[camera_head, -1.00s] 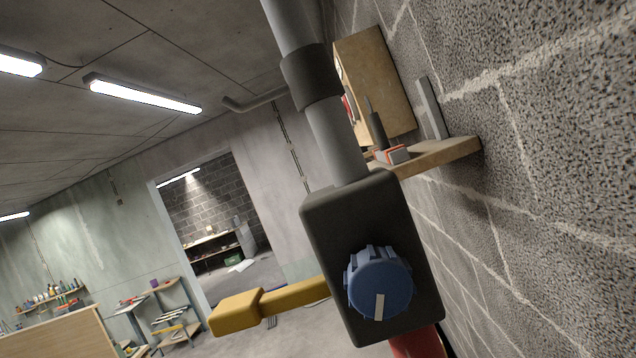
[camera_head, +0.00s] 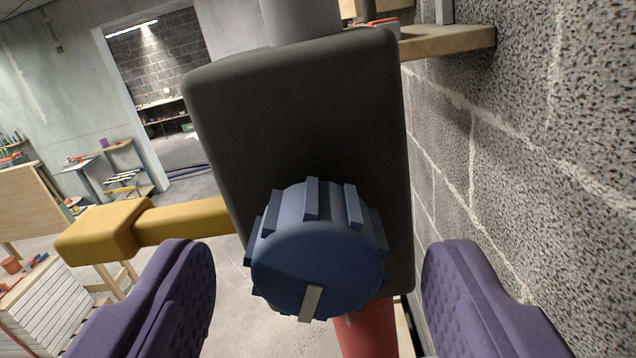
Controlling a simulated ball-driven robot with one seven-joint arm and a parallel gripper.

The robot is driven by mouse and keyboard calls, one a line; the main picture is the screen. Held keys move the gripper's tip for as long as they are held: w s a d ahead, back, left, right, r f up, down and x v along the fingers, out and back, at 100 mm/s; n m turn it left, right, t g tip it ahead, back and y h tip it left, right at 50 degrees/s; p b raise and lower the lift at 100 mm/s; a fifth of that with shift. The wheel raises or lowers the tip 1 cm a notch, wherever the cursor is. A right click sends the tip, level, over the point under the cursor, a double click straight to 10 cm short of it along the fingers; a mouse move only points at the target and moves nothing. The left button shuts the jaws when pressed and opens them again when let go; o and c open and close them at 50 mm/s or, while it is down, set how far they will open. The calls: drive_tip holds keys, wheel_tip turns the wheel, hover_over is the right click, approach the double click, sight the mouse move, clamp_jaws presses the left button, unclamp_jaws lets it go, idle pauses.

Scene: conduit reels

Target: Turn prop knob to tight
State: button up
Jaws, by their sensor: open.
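The prop knob (camera_head: 318,262) is a blue ribbed dial on the front of a dark housing (camera_head: 300,120). A pale pointer mark on its face points down, slightly left. My gripper (camera_head: 322,290) shows as two purple padded fingers at the lower left and lower right of the picture. It is open, with the knob between and beyond the fingers; neither finger appears to touch it. A grey tube rises from the housing top and a red tube (camera_head: 366,335) runs below it. A yellow lever (camera_head: 150,228) sticks out to the left of the housing.
A rough block wall (camera_head: 530,150) stands close on the right. A wooden shelf (camera_head: 450,42) juts from it at the upper right. A wooden bench and work tables stand further off at the left, with open floor between.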

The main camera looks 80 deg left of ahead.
drive_tip(key=shift+x, duration=1)
drive_tip(key=c, duration=1.1)
drive_tip(key=shift+o, duration=0.2)
